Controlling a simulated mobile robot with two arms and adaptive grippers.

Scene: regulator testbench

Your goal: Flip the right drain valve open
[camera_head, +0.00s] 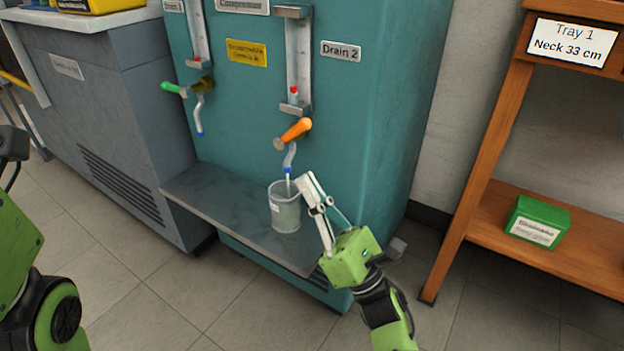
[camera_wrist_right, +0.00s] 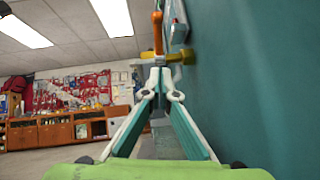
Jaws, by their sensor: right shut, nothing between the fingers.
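The right drain valve has an orange handle (camera_head: 297,130), under the gauge by the "Drain 2" label (camera_head: 341,51) on the teal cabinet. Its handle slants up to the right in the head view. In the wrist view the orange handle (camera_wrist_right: 158,34) stands upright beside the yellow valve body (camera_wrist_right: 182,57), just beyond the fingertips. My right gripper (camera_head: 306,180) is shut and empty, below the handle and beside the hose and cup; contact with the valve is not evident. My left arm shows at the left edge, but its gripper is not visible.
A clear cup (camera_head: 285,213) stands on the grey shelf (camera_head: 222,206) under the right drain hose (camera_head: 289,157). The left drain valve has a green handle (camera_head: 171,88). A wooden rack (camera_head: 485,150) with a green box (camera_head: 537,221) stands to the right.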

